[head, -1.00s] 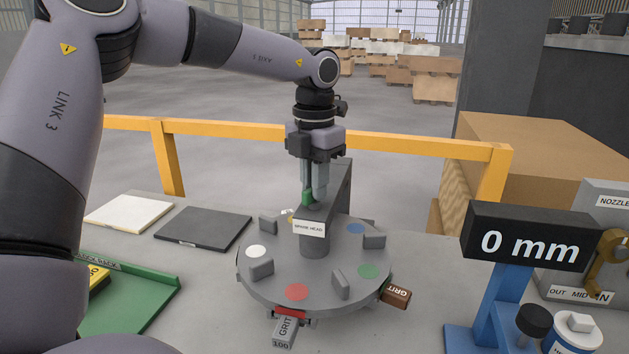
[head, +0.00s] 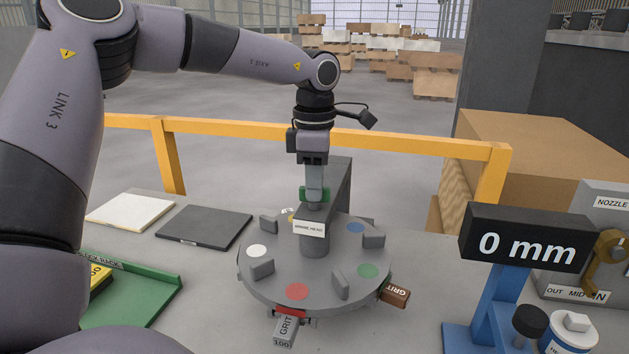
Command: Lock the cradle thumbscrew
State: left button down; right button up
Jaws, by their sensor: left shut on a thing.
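My left gripper (head: 315,198) points straight down just above the grey spindle head block (head: 312,217), which carries a white label. Its fingers are shut on a small green part (head: 305,193), apparently the thumbscrew. The green shows on both sides of the fingers, and the fingers hide its middle. The head block stands over the round grey turntable (head: 318,280). A grey block marked GRIT 100 (head: 287,328) with a red clamp sits at the turntable's front edge. I cannot make out the thread or seat under the thumbscrew. My right gripper is not in view.
Brown GRIT block (head: 396,294) is at the turntable's right. Green tray (head: 140,310) with a yellow block (head: 98,277), white pad (head: 130,213) and dark pad (head: 204,227) are left. A display reading 0 mm (head: 527,246) stands right. A yellow rail (head: 420,148) runs behind.

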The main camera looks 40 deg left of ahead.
pick_arm(q)
jog(key=shift+w+r+m, duration=0.1)
jog(key=shift+m, duration=0.9)
jog(key=c, duration=1.1)
grip_release()
notch_tip(320, 180, up, 7)
jog(key=shift+r, duration=0.1)
